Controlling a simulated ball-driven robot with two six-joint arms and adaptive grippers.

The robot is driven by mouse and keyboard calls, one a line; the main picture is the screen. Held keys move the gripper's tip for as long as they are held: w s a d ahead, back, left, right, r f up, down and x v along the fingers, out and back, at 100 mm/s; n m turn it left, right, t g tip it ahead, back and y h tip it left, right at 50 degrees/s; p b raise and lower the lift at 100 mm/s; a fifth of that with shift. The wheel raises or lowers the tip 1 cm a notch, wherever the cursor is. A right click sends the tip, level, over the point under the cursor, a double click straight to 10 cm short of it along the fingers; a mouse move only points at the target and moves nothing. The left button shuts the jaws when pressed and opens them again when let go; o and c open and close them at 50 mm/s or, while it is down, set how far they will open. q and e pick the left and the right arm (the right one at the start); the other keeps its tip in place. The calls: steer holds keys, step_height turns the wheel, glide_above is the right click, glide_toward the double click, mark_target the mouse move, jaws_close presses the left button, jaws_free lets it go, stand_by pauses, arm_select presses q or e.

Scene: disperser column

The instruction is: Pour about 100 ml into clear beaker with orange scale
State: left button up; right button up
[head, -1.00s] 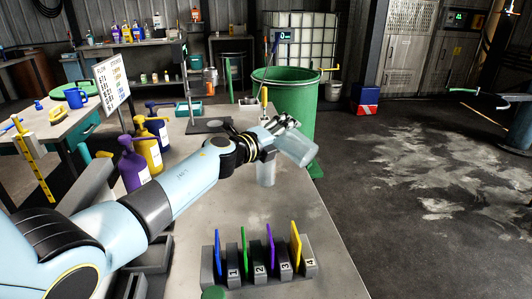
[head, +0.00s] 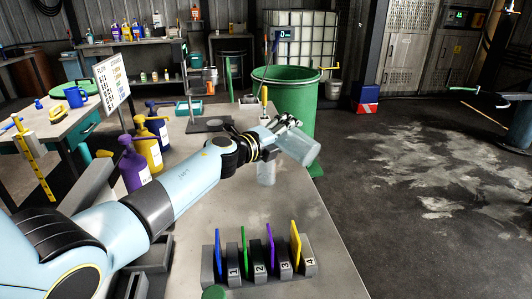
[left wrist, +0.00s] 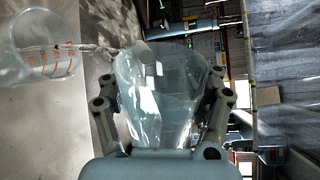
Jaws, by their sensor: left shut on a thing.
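My left gripper (head: 283,124) is shut on a clear vessel (head: 302,147), held tilted above the bench with its mouth toward the lower right. The gripper (left wrist: 160,88) and the held vessel (left wrist: 160,105) fill the middle of the left wrist view, a finger on each side. The clear beaker with orange scale (head: 266,174) stands on the bench just below the gripper. In the left wrist view this beaker (left wrist: 62,68) shows its orange marks at the upper left. A clear stream seems to run between the held vessel's rim and the beaker's mouth. The liquid level is unclear. My right gripper is not in view.
A rack (head: 262,262) with numbered slots and coloured plates stands at the bench's near end. Purple (head: 132,165) and yellow (head: 151,143) pump bottles stand left of my arm. A green barrel (head: 288,95) stands behind. The bench's right edge is close by.

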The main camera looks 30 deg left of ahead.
arm_select(q)
steer(key=shift+w+a+r+n+p, duration=0.1)
steer(key=shift+a+r+n+p, duration=0.2)
steer(key=shift+n, duration=0.1)
stand_by(1.5)
steer(key=shift+r+n+p, duration=0.1)
steer(key=shift+n+p, duration=0.35)
steer(key=shift+n, duration=0.05)
stand_by(1.6)
